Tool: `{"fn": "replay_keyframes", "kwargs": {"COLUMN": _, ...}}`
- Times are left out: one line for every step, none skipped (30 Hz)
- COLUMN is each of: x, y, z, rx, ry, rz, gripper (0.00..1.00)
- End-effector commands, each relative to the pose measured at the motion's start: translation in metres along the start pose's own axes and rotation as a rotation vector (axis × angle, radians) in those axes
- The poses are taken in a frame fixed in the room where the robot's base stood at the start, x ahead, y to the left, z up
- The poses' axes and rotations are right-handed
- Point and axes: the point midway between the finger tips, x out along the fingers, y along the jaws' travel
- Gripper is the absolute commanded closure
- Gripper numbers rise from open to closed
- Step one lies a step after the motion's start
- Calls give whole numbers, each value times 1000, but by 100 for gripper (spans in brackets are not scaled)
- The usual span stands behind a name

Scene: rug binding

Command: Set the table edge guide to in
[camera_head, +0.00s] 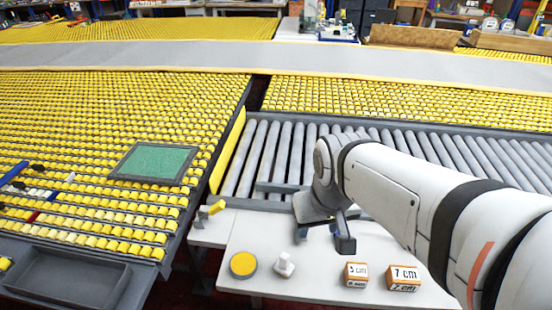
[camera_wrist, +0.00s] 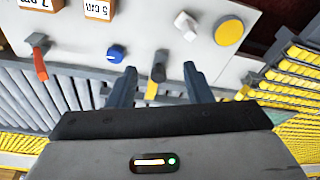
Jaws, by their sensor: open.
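A long yellow upright panel (camera_head: 228,152), which looks like the edge guide, stands along the left end of the grey rollers. A small yellow-handled piece (camera_head: 212,208) sits at the table's left corner; it shows at the right in the wrist view (camera_wrist: 243,92). My gripper (camera_head: 323,234) is open and points down over the white table's back part. In the wrist view, a lever with a dark end (camera_wrist: 160,65) and a yellow handle shows between my open fingers (camera_wrist: 160,72). Contact cannot be told. No label shows which control sets the guide.
The white table (camera_head: 240,232) holds a yellow disc (camera_head: 243,264), a white knob (camera_head: 284,264), and "5 cm" (camera_head: 356,274) and "7 cm" (camera_head: 403,278) blocks. The wrist view shows a blue knob (camera_wrist: 116,54) and a red lever (camera_wrist: 40,62). Grey rollers (camera_head: 262,160) lie behind.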

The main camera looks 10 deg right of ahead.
Motion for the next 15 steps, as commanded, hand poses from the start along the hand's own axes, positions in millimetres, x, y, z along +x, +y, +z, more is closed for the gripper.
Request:
{"fn": "replay_keyframes", "kwargs": {"x": 3, "y": 0, "z": -5, "rx": -13, "ry": -9, "rz": 0, "gripper": 50}}
{"fn": "replay_keyframes", "kwargs": {"x": 6, "y": 0, "z": -8, "rx": -27, "ry": -17, "rz": -1, "gripper": 47}}
{"fn": "replay_keyframes", "kwargs": {"x": 10, "y": 9, "z": -15, "rx": -58, "ry": -29, "rz": -4, "gripper": 45}}
{"fn": "replay_keyframes", "kwargs": {"x": 13, "y": 15, "z": -21, "rx": -80, "ry": -39, "rz": -7, "gripper": 45}}
{"fn": "replay_keyframes", "kwargs": {"x": 18, "y": 17, "z": -27, "rx": -102, "ry": -51, "rz": -8, "gripper": 45}}
{"fn": "replay_keyframes", "kwargs": {"x": 24, "y": 18, "z": -36, "rx": -135, "ry": -68, "rz": -11, "gripper": 45}}
{"fn": "replay_keyframes", "kwargs": {"x": 30, "y": 18, "z": -44, "rx": -162, "ry": -81, "rz": -13, "gripper": 45}}
{"fn": "replay_keyframes", "kwargs": {"x": 36, "y": 18, "z": -51, "rx": -190, "ry": -94, "rz": -15, "gripper": 45}}
{"fn": "replay_keyframes", "kwargs": {"x": 44, "y": 18, "z": -60, "rx": -226, "ry": -112, "rz": -19, "gripper": 45}}
{"fn": "replay_keyframes", "kwargs": {"x": 50, "y": 18, "z": -67, "rx": -253, "ry": -124, "rz": -22, "gripper": 45}}
{"fn": "replay_keyframes", "kwargs": {"x": 56, "y": 18, "z": -74, "rx": -279, "ry": -136, "rz": -25, "gripper": 45}}
{"fn": "replay_keyframes", "kwargs": {"x": 65, "y": 18, "z": -82, "rx": -311, "ry": -151, "rz": -29, "gripper": 45}}
{"fn": "replay_keyframes", "kwargs": {"x": 71, "y": 17, "z": -88, "rx": -335, "ry": -161, "rz": -33, "gripper": 45}}
{"fn": "replay_keyframes", "kwargs": {"x": 76, "y": 17, "z": -93, "rx": -356, "ry": -170, "rz": -36, "gripper": 45}}
{"fn": "replay_keyframes", "kwargs": {"x": 83, "y": 17, "z": -99, "rx": -381, "ry": -181, "rz": -40, "gripper": 45}}
